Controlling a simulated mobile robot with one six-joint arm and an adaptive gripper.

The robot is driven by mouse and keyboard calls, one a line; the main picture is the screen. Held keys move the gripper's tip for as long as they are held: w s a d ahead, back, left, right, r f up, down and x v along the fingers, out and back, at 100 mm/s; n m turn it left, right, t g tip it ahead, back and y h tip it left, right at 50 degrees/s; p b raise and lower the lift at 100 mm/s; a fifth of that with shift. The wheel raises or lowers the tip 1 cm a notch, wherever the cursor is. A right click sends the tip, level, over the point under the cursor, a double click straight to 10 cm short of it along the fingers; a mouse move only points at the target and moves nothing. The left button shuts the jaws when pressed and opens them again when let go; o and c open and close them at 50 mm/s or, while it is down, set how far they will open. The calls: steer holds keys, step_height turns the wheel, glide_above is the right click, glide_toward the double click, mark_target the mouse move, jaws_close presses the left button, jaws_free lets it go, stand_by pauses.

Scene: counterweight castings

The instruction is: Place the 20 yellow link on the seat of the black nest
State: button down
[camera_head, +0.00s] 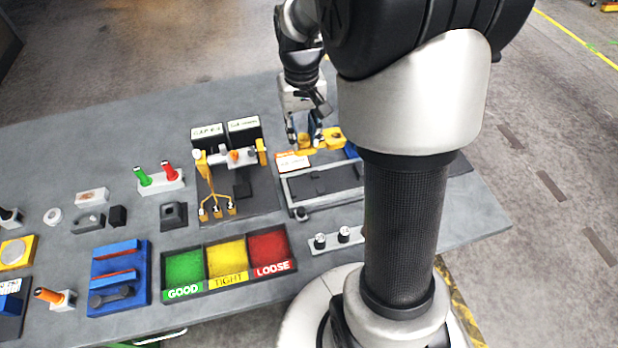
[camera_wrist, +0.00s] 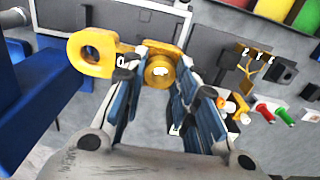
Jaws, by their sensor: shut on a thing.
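My gripper (camera_head: 312,140) is over the back right part of the table. It is shut on the yellow link (camera_head: 334,133), which sticks out to its right in the head view. In the wrist view, my gripper (camera_wrist: 158,74) has its blue fingers on either side of the link's round end. The link's (camera_wrist: 108,60) eye with an open hole points left. A black block with a recessed top (camera_head: 173,216) stands left of the gripper and looks like the nest, apart from the link. It also shows at the right of the wrist view (camera_wrist: 285,71).
A grey-railed frame (camera_head: 325,196) with dark plates lies just in front of the gripper. A stand with yellow hooks (camera_head: 262,150) is close on its left. Green, yellow and red bins (camera_head: 228,258) stand at the front. My arm hides the table's right part.

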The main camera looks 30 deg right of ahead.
step_height(320, 180, down, 17)
steer(key=b, duration=0.3)
steer(key=shift+w+r+b, duration=0.1)
steer(key=shift+b, duration=0.25)
steer(key=c, duration=1.3)
jaws_free()
steer(key=s+a+r+t+p, duration=0.1)
steer(key=s+a+r, duration=0.1)
steer(key=r, duration=0.7)
steer(key=s+a+r+p, duration=0.1)
steer(key=a+r+p, duration=0.1)
steer(key=r, duration=0.8)
steer(key=s+a+r+n+t, duration=0.1)
steer(key=s+a+r, duration=0.1)
steer(key=s, duration=0.3)
steer(key=s+a+r+n+t, duration=0.1)
steer(key=s+a+r, duration=0.1)
steer(key=s, duration=0.4)
steer(key=s+a+r+n+t, duration=0.1)
steer(key=s+a+r, duration=0.2)
steer(key=s+a, duration=0.1)
steer(key=shift+s+a+r, duration=0.1)
steer(key=shift+s+a, duration=0.15)
steer(key=shift+s, duration=0.65)
